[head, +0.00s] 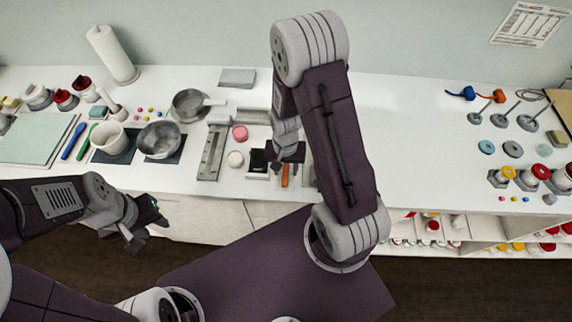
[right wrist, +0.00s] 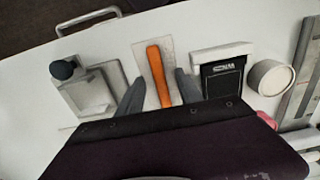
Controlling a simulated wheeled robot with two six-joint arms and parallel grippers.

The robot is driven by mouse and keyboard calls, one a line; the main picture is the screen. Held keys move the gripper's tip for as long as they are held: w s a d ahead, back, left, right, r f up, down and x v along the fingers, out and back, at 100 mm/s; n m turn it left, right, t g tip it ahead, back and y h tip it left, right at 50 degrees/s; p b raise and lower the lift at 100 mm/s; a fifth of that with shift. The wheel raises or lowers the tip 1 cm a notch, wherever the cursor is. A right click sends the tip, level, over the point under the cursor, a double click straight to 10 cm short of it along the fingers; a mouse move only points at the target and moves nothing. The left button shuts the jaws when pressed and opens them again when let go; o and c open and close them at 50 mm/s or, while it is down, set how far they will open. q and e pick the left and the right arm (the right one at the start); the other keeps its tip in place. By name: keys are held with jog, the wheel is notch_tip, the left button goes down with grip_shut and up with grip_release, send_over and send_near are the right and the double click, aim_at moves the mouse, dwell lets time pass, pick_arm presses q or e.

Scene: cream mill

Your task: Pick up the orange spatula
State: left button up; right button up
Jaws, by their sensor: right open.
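The orange spatula (right wrist: 159,76) lies on the white counter in the right wrist view, on or over a pale flat piece. In the head view the spatula (head: 285,175) shows as a short orange strip just below my right gripper (head: 290,158). My right gripper (right wrist: 158,95) is open, with one dark finger on each side of the spatula's handle. I cannot tell its exact height above it. The lower end of the spatula is hidden behind the gripper body. My left gripper (head: 148,222) is in front of the counter, away from the spatula; its fingers are unclear.
A black scale (right wrist: 222,75) and a white round jar (right wrist: 270,77) stand on one side of the spatula. A glass block with a dark knob (right wrist: 64,70) lies on the other side. Metal bowls (head: 159,139) stand further left. The counter's right middle is clear.

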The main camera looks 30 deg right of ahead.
jog(key=shift+f, duration=0.2)
grip_shut()
jog(key=shift+r, duration=0.15)
